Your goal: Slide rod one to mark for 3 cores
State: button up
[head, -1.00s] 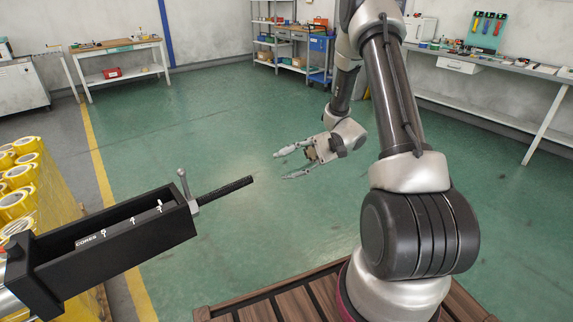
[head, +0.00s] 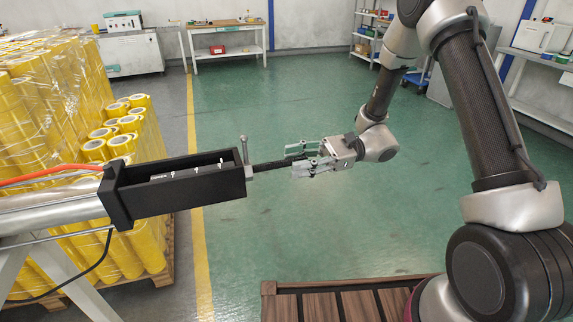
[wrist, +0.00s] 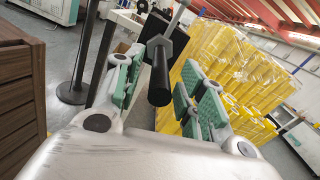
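Rod one (head: 268,167) is a black, ridged rod sticking out of the right end of a black open-topped housing (head: 180,203). The housing has white marks (head: 195,169) along its inside wall, with lettering too small to read here. A clamp lever (head: 244,149) stands at the housing's end. My gripper (head: 293,161) is at the rod's free end, with fingers on either side of it. In the wrist view the rod (wrist: 160,78) points between the two green-padded fingers. The fingers are apart, with visible gaps to the rod.
Yellow tape rolls (head: 50,100) are stacked on a pallet behind the housing. A silver tube (head: 50,213) joins the housing at left. A slatted wooden platform (head: 335,300) lies at the bottom. Green floor (head: 330,100) around my gripper is clear.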

aim_at(283, 167)
jog(key=shift+x, duration=2)
grip_shut()
